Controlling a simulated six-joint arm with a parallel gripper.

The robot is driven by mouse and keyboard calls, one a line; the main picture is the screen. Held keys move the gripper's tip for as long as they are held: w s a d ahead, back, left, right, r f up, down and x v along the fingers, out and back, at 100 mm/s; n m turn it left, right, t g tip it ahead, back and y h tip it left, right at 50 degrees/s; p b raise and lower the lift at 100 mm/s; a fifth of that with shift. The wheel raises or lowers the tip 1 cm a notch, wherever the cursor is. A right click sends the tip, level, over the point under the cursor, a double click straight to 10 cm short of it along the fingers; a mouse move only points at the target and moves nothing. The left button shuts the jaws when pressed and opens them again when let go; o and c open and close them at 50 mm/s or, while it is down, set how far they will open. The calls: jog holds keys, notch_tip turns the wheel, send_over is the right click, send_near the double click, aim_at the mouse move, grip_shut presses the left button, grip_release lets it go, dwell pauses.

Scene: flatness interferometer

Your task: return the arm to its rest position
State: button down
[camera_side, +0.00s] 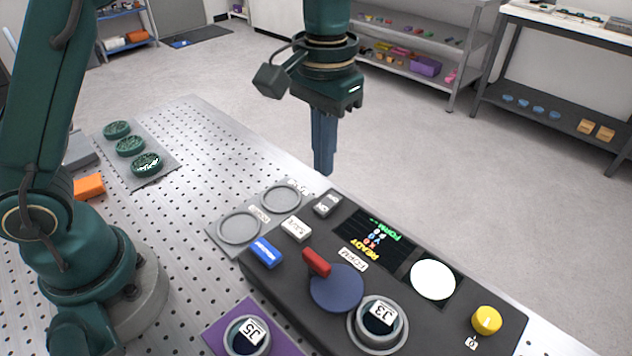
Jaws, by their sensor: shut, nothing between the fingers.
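My gripper (323,165) hangs from my green arm above the far edge of the perforated metal table (195,215). Its blue-grey fingers point straight down and are together, with nothing between them. The fingertips are above and behind the dark instrument panel (300,290); the exact height is hard to tell. The panel's display reads READY. A dark disc labelled J3 (382,315) sits in a ring on the panel. A disc labelled J5 (247,335) sits in a ring on a purple plate.
A red lever (316,262) and a yellow knob (486,320) stand up from the panel. Two empty grey rings (240,227) lie left of it. Several green discs (130,146) rest on a grey plate at the left, near an orange block (88,186). Air around my gripper is clear.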

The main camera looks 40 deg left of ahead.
jog(key=s+a+r+n+t, duration=0.1)
jog(key=s+a+r+t, duration=0.2)
jog(key=s+a+r, duration=0.35)
jog(key=s+a+f+m+t, duration=0.1)
jog(key=s+f+t, duration=0.1)
jog(key=s, duration=0.5)
jog(key=shift+s+a+f+t, duration=0.25)
jog(key=shift+s+f+t, duration=0.1)
jog(key=shift+f, duration=0.45)
